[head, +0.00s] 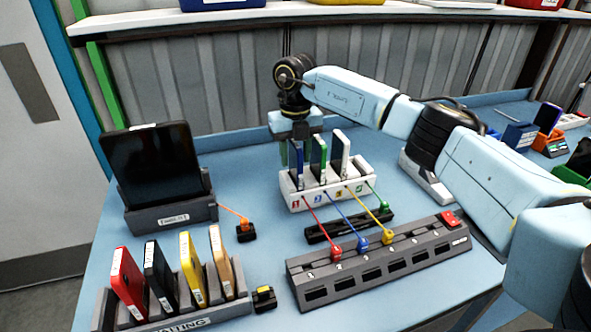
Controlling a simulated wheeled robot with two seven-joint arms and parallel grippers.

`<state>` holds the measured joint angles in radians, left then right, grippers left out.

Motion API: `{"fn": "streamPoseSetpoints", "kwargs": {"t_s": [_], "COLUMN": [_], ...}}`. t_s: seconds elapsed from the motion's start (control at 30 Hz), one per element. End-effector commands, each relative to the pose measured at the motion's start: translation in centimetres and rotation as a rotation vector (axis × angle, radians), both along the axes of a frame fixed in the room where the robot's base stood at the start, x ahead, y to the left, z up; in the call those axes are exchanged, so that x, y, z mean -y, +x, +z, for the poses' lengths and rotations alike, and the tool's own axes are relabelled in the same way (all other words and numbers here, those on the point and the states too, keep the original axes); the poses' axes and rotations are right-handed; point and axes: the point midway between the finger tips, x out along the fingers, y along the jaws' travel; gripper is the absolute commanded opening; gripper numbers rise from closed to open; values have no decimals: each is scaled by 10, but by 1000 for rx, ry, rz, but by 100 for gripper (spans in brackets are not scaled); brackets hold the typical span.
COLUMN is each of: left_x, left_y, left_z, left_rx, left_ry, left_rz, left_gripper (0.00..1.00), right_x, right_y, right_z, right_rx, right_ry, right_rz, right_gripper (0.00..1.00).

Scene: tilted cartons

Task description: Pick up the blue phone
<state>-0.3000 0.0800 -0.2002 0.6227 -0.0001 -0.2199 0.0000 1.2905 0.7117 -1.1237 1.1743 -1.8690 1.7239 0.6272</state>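The blue phone (296,165) stands upright in the leftmost slot of a white numbered dock (330,189). A green phone (319,158) and a white phone (340,152) stand to its right in the same dock. My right gripper (296,148) points down at the blue phone's upper part. Its fingers are small and partly hidden, and I cannot tell whether they touch the phone or are closed on it. My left gripper is not in view.
A black tablet (152,164) stands in a grey holder at left. Red, black, yellow and gold phones stand in a front rack (185,321). A grey socket strip (380,266) with coloured cables lies in front of the dock. Another blue-purple phone (547,118) stands far right.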

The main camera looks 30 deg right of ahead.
Motion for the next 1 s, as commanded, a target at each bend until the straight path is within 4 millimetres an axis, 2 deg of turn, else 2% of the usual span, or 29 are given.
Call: {"fn": "streamPoseSetpoints", "kwargs": {"t_s": [0.17,0.5,0.83,1.0], "left_x": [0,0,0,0], "left_y": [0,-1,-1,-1], "left_z": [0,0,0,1], "left_rx": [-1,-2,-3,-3], "left_ry": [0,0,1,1], "left_rz": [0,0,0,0], "left_gripper": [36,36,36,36], "right_x": [0,0,0,0], "right_y": [0,0,0,1], "right_z": [0,0,2,25], "right_rx": [1,1,2,7], "right_ry": [0,0,1,0], "right_rz": [-1,-1,-1,-1], "right_gripper": [39,0,0,0]}}
